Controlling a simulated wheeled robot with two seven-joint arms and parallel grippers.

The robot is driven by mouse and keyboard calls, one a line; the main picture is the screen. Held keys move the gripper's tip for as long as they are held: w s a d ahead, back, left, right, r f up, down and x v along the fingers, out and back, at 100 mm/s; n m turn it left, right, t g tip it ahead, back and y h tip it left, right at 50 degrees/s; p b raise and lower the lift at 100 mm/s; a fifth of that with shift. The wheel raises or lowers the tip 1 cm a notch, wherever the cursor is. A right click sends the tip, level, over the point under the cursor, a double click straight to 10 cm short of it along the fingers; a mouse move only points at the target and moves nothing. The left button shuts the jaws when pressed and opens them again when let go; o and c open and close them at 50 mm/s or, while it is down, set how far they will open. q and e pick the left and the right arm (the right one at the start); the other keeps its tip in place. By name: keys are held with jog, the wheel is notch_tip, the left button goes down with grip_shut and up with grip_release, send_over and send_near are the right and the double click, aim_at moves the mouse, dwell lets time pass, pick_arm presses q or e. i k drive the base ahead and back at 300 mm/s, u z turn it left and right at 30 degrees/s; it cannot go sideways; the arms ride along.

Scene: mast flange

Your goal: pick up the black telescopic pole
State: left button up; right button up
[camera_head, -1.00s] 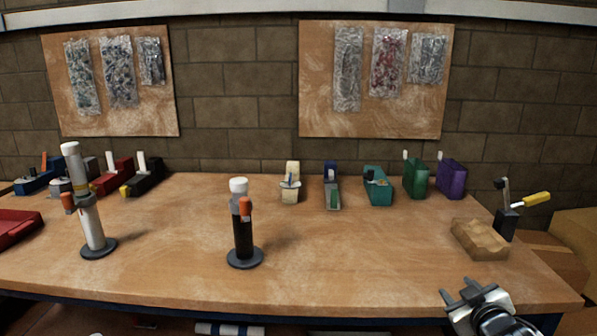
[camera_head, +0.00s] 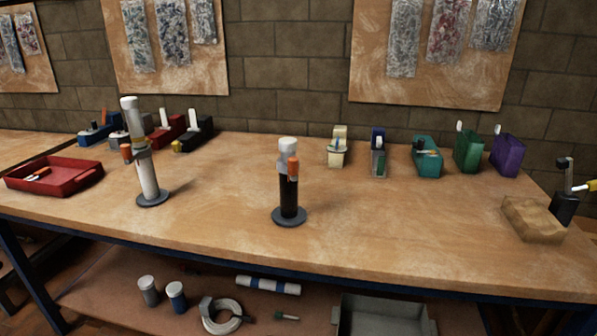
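The black telescopic pole (camera_head: 288,193) stands upright on a round dark base near the middle of the workbench (camera_head: 390,223). It has a grey collar, a white cap and an orange lever on its right side. A similar white pole (camera_head: 148,176) stands upright to its left, on its own dark base, with a grey collar and an orange lever. Neither of my grippers shows in the head view.
A red tray (camera_head: 55,180) lies on the bench's left part. Several coloured tools line the back, including a teal one (camera_head: 428,160). A brown block (camera_head: 532,220) sits at the right. The shelf below holds a coil (camera_head: 222,318) and a grey bin (camera_head: 384,316).

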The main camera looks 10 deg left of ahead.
aim_at(289, 214)
jog(key=k, duration=0.6)
jog(key=u, duration=0.6)
jog(key=i, duration=1)
jog(key=u, duration=0.1)
